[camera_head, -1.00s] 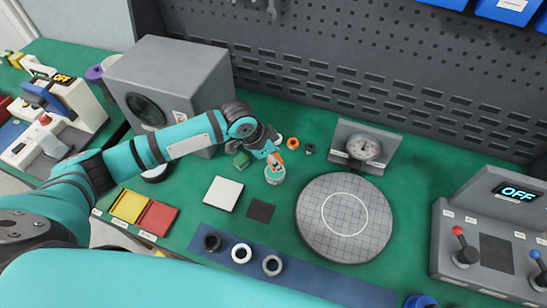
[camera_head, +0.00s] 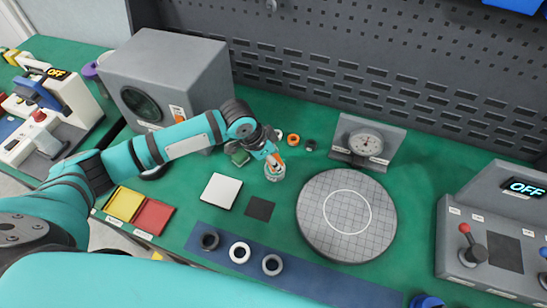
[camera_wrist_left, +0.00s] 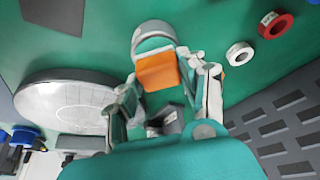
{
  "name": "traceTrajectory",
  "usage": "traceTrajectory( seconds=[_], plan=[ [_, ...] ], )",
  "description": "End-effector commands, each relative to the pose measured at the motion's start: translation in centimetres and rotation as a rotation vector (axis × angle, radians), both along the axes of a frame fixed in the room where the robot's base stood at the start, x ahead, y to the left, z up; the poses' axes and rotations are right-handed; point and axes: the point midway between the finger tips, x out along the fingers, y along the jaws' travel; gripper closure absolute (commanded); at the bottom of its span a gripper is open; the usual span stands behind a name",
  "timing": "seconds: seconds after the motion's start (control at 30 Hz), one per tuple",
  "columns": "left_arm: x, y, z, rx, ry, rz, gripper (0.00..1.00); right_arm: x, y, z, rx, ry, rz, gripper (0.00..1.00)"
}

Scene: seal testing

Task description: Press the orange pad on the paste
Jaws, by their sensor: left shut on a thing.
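My left gripper (camera_head: 272,154) is shut on the orange pad (camera_wrist_left: 157,71), which sits between its fingertips in the left wrist view. The pad also shows as a small orange patch in the head view (camera_head: 276,160). A small round grey-white container (camera_head: 274,174) stands just below the fingertips. In the wrist view the container (camera_wrist_left: 153,35) lies directly beyond the pad and is partly covered by it. I cannot make out the paste, or whether the pad touches it. My right gripper is not in view.
A round gridded plate (camera_head: 313,225) is right of the gripper, with a dial gauge (camera_head: 366,143) behind it. A white square (camera_head: 221,190) and a dark square (camera_head: 260,208) lie in front. Small rings (camera_head: 293,139) are close behind. A grey box (camera_head: 165,85) stands at the back left.

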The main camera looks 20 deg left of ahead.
Motion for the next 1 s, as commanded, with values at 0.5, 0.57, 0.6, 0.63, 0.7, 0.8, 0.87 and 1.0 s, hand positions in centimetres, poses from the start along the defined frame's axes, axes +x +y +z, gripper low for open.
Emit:
traceTrajectory(
  seconds=[0.5,0.57,0.6,0.63,0.7,0.8,0.87,1.0],
  plan=[
    [0.0,0.0,-0.5,0.0,0.0,0.0,0.84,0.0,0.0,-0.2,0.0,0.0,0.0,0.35],
    [0.0,0.0,-0.6,0.0,0.0,0.0,0.84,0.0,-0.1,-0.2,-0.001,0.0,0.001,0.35],
    [0.0,0.0,-0.7,0.0,0.0,0.0,0.84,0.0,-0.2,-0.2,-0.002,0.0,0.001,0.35],
    [0.0,0.0,-0.7,0.0,0.0,0.0,0.84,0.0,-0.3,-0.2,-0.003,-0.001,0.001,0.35],
    [0.0,0.0,-0.8,0.0,0.0,0.0,0.84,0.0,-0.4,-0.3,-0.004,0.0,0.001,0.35],
    [0.0,0.0,-0.9,-0.001,0.001,0.0,0.84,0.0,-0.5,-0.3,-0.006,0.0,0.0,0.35],
    [0.0,0.0,-1.0,0.0,0.0,0.0,0.84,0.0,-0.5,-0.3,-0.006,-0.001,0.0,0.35],
    [0.0,0.0,-1.0,-0.001,-0.001,0.0,0.84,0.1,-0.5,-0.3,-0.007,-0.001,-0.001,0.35]
  ],
)
